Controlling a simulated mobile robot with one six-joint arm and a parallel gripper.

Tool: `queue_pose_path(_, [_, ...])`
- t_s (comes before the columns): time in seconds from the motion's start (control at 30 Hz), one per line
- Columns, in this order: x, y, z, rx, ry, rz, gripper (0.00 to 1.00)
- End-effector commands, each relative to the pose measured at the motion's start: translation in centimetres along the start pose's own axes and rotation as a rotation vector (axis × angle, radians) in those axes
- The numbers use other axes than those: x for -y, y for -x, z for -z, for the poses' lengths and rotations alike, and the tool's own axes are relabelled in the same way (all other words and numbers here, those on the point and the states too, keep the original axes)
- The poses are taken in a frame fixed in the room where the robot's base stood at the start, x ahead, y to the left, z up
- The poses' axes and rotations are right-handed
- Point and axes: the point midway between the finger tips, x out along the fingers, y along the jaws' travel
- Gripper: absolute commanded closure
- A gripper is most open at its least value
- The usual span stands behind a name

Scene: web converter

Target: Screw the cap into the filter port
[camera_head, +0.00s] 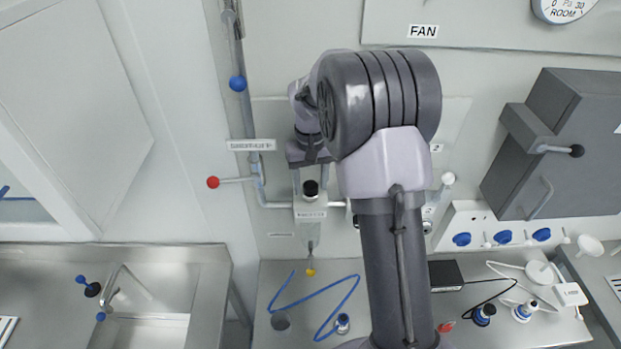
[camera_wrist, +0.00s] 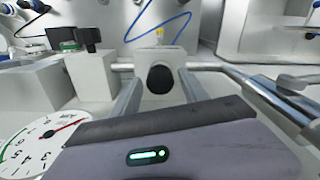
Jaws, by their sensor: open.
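A black round cap (camera_head: 310,188) sits at the top of a small white labelled block (camera_head: 308,212) on the pipework of the back wall. The cap also shows in the wrist view (camera_wrist: 160,79), in front of the white block (camera_wrist: 158,54). My gripper (camera_wrist: 161,84) is open, with one finger on each side of the cap and a visible gap to it. In the head view my gripper (camera_head: 310,182) reaches down over the cap from above. The port under the cap is hidden, and I cannot tell how far the cap is seated.
Grey pipes with a red-knobbed lever (camera_head: 213,182) and a blue knob (camera_head: 237,83) run left of the block. A round gauge (camera_wrist: 32,143) and a white box (camera_wrist: 92,78) stand close on the left in the wrist view. A blue hose (camera_head: 335,307) lies on the bench below.

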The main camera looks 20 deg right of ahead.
Motion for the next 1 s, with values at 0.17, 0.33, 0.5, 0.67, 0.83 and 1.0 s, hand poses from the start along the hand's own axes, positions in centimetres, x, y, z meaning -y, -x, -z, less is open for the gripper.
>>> queue_pose_path(0.17, [0.00,-0.04,0.00,0.000,0.074,0.000,0.48])
queue_pose_path(0.33, [0.00,-0.05,0.00,0.000,0.077,0.000,0.48])
queue_pose_path(0.5, [0.00,0.31,-0.02,0.001,0.274,0.001,0.48])
queue_pose_path(0.67, [-0.01,0.11,0.00,0.000,0.414,0.000,0.48])
queue_pose_path(0.83, [-0.01,-0.06,0.01,0.000,0.421,0.000,0.48])
queue_pose_path(1.0, [-0.01,-0.06,0.00,0.000,0.420,0.000,0.78])
